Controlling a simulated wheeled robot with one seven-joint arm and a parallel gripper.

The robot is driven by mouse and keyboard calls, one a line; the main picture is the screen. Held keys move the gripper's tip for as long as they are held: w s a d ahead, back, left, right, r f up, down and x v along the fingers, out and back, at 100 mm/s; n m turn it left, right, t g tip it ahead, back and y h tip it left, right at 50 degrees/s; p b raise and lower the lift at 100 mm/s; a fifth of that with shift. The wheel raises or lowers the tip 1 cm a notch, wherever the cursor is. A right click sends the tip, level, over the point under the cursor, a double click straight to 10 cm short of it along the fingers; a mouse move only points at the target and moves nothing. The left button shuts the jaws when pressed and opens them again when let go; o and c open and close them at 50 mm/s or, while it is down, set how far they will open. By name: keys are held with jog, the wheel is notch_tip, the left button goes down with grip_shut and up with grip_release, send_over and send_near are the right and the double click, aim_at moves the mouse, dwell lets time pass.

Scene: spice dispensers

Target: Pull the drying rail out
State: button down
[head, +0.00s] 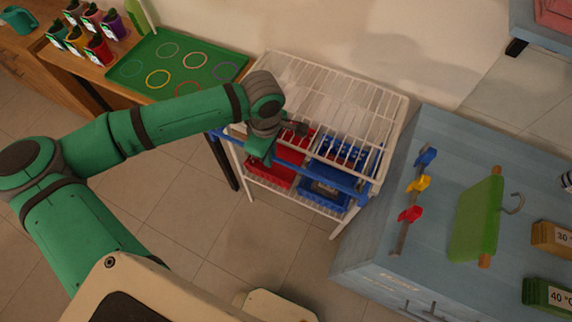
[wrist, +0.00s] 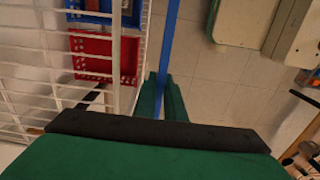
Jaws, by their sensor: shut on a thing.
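The drying rail is a blue bar (head: 335,180) along the front of a white wire rack (head: 300,62). In the wrist view the rail (wrist: 168,40) runs up from between my fingers, with a narrow gap between it and the rack's wire edge (wrist: 143,50). My gripper (head: 260,158) is at the left part of the rail in the head view. In the wrist view my green gripper (wrist: 161,98) is shut on the rail, one finger on each side. My wrist hides part of the rail and the rack's left side in the head view.
Red bins (head: 270,174) and blue bins (head: 323,194) sit on the rack's lower shelves. A light blue cabinet (head: 385,245) with coloured hooks stands close on the right. A table with a green tray (head: 128,70) is at the left. The floor (head: 215,225) before the rack is clear.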

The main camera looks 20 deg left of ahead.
jog(key=s, duration=1.5)
jog(key=shift+s+a, duration=0.15)
jog(key=shift+a, duration=0.15)
dwell(1.4)
jog(key=c, duration=1.4)
grip_release()
jog(key=shift+o, duration=0.2)
jog(key=shift+r, duration=0.1)
notch_tip(320, 180, up, 7)
